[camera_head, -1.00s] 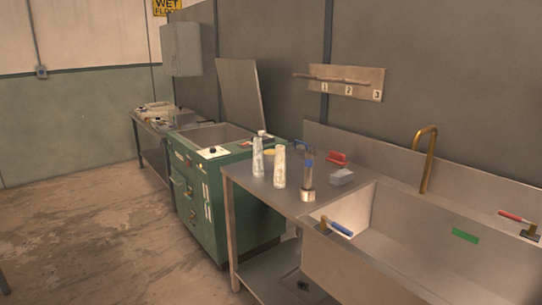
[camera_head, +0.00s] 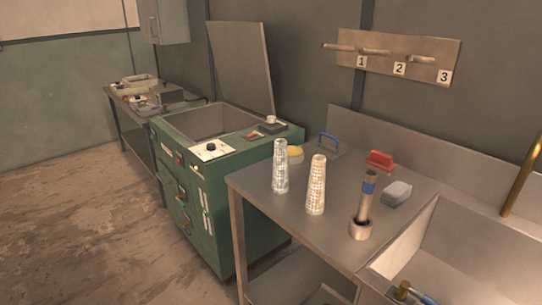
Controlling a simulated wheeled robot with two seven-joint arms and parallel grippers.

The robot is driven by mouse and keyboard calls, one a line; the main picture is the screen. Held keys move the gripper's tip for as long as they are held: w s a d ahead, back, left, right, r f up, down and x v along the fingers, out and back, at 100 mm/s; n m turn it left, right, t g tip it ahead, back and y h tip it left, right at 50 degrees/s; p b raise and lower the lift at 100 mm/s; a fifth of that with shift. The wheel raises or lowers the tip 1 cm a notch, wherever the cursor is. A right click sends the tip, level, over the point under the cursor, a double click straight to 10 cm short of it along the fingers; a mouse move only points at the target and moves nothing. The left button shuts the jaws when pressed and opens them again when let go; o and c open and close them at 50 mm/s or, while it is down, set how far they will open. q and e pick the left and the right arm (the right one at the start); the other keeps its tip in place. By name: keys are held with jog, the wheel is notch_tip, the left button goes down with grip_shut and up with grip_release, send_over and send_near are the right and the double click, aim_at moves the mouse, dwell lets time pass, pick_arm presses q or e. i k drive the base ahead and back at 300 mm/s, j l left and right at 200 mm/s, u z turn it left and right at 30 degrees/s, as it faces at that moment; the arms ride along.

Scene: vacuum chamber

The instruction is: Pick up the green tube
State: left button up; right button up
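Two tall tapered tubes with a mesh-like pattern stand upright on the steel counter (camera_head: 258,184). The left tube (camera_head: 280,166) looks pale grey-green, and the right tube (camera_head: 317,185) is cream. I cannot tell for sure that the left one is the green tube, as no strongly green tube shows. Neither of my grippers is in view.
A sink (camera_head: 450,240) with a brass faucet (camera_head: 522,178) lies right of the counter. A red-handled object (camera_head: 380,159) and a grey block (camera_head: 397,194) sit near the tubes. A green cabinet with an open lid (camera_head: 240,68) stands left. The floor at left is clear.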

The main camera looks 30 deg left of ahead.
aim_at(279, 185)
jog(key=i+j, duration=0.2)
jog(key=j, duration=0.2)
jog(key=i+j, duration=0.2)
jog(key=j, duration=0.15)
jog(key=i+j, duration=0.2)
jog(key=j, duration=0.2)
